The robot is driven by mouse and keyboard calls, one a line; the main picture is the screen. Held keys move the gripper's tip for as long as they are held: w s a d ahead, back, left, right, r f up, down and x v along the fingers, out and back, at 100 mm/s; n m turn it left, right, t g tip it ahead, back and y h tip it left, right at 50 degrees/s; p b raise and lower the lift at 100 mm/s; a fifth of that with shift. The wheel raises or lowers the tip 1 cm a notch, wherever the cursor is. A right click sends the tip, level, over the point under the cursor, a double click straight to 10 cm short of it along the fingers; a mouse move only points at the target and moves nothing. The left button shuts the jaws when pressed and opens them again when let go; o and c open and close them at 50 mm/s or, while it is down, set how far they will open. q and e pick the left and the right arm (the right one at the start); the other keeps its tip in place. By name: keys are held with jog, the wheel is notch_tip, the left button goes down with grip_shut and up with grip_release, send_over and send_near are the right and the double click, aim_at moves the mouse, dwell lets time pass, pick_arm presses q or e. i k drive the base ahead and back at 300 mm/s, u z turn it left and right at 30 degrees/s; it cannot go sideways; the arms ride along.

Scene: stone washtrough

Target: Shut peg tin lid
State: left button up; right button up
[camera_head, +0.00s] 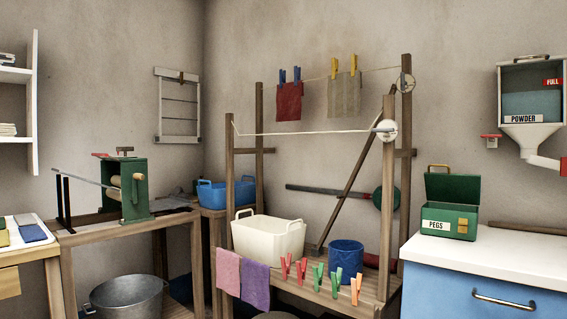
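The peg tin (448,222) is a green box with a white "PEGS" label and a brass-coloured clasp on its front. It stands at the right on the white top of a blue cabinet. Its green lid (453,187) is raised, standing up at the back of the tin, with a tan handle on its upper edge. The inside of the tin is mostly hidden by its front wall. Neither of my grippers shows in the head view.
The white counter top (490,255) is largely clear in front of the tin. A dark rod (530,229) lies behind, to its right. A powder dispenser (531,105) hangs on the wall above. A wooden drying frame (391,200) with pegs, cloths and tubs stands to the left.

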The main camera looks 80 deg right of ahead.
aim_at(445, 187)
jog(key=z, duration=2.6)
